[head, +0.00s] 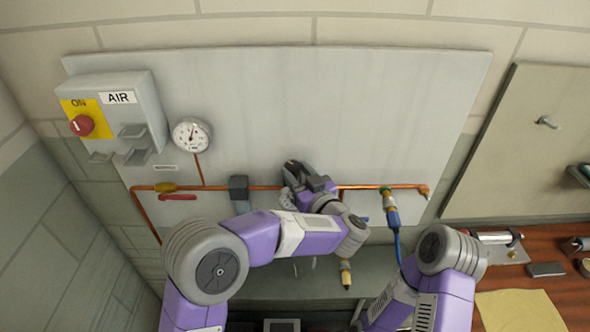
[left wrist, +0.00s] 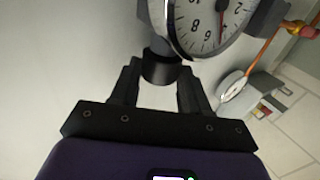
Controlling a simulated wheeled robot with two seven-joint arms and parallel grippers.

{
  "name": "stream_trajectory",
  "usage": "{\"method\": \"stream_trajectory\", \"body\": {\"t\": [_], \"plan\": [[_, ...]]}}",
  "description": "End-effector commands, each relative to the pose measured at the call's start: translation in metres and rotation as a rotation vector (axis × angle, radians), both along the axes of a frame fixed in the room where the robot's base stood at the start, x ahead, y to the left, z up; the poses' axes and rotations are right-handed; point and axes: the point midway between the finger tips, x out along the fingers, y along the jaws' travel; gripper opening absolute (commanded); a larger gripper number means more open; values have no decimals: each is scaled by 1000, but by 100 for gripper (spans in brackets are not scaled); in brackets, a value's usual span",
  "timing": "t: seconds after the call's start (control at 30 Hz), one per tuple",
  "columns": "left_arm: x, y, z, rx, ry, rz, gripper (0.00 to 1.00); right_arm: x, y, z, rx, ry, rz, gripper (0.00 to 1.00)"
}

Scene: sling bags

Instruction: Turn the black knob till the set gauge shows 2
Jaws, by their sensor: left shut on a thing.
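The black knob (left wrist: 162,68) shows in the left wrist view between the fingers of my left gripper (left wrist: 158,88), just below the gauge. My left gripper is shut on the knob, with a finger on each side. The set gauge (left wrist: 210,22) fills the top of that view, its white face partly cut off and rotated. Its thin red needle points down in the picture, but I cannot read the exact value. In the head view my left gripper (head: 297,175) is at the copper pipe, hiding the knob and set gauge. My right gripper is out of view.
A round gauge (head: 192,134) and a grey AIR box (head: 128,110) with a red switch (head: 82,125) are on the panel's left. A copper pipe (head: 370,187) crosses the panel (head: 380,100). A blue hose (head: 395,228) hangs at right, near a wooden bench (head: 560,282).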

Motion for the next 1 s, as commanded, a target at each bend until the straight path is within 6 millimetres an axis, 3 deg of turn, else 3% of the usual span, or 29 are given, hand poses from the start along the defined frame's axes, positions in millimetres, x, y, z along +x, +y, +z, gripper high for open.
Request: {"method": "stream_trajectory", "body": {"t": [0.4,1.0], "plan": [[6,-8,3,-1,0,356,15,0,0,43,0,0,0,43],[12,-11,1,-2,-3,622,15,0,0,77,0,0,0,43]]}}
